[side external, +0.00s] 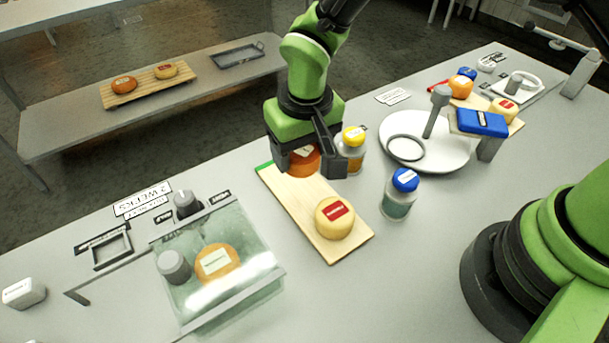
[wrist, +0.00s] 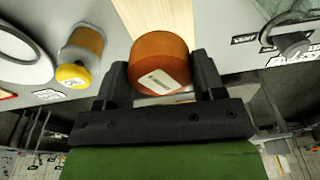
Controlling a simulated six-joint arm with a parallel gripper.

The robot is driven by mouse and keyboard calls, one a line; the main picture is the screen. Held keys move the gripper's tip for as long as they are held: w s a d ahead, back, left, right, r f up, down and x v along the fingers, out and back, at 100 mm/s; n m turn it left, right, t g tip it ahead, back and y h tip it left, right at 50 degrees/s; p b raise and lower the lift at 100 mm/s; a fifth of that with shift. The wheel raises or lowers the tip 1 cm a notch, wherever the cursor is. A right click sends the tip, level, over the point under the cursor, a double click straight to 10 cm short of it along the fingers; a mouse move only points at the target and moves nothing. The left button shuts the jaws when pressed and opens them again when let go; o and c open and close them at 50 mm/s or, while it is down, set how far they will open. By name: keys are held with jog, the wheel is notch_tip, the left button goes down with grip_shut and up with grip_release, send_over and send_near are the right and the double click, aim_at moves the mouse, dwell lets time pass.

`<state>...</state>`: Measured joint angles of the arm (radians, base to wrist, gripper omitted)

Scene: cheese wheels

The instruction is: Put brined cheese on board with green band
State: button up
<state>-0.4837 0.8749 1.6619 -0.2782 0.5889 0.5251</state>
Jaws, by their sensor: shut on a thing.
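My gripper (side external: 311,168) is shut on an orange cheese wheel (side external: 304,162) with a white label. The held wheel also shows between both fingers in the wrist view (wrist: 158,52). It is at the far end of the wooden board with the green band (side external: 287,201); I cannot tell whether it touches the board. The green band (side external: 263,167) shows just left of my gripper. A yellow cheese wheel with a red label (side external: 335,217) sits on the board's near end. Another orange wheel (side external: 217,262) with a pale label is in the clear brine tank (side external: 262,284).
A yellow-capped jar (side external: 352,150) stands close right of my gripper, and a blue-capped jar (side external: 401,193) stands right of the board. A white round plate (side external: 452,158) with a ring is farther right. Another board with two wheels (side external: 140,92) lies on the back shelf.

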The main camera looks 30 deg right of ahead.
aim_at(302, 189)
jog(key=shift+f, duration=2.7)
jog(key=o, duration=1)
jog(key=shift+f, duration=0.1)
jog(key=shift+c, duration=0.2)
